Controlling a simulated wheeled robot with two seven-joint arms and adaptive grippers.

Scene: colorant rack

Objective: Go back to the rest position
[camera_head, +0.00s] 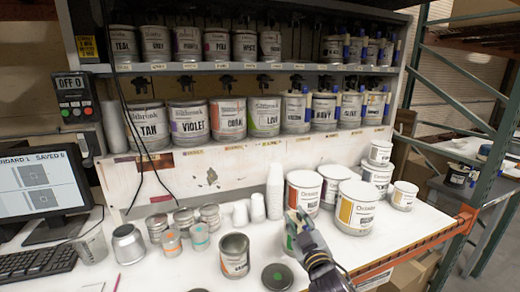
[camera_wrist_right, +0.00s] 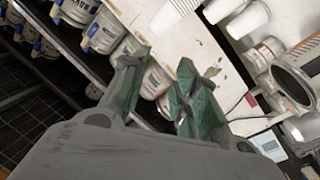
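My right gripper (camera_head: 297,222) is over the front right part of the white counter (camera_head: 345,240), in front of the white tubs. In the right wrist view its two green-padded fingers (camera_wrist_right: 162,72) are apart, with nothing held between them. Shelf cans (camera_wrist_right: 105,30) and the rack edge show behind the fingers. A white tub with a red label (camera_head: 303,190) stands just behind the gripper in the head view. My left gripper is in neither view.
An open metal can (camera_head: 234,255) and a dark round lid (camera_head: 277,277) are left of my right gripper. A tub with an orange label (camera_head: 356,206) stands to its right. Stacked white cups (camera_head: 274,190) stand behind. Shelves of colorant cans (camera_head: 228,118) rise at the back.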

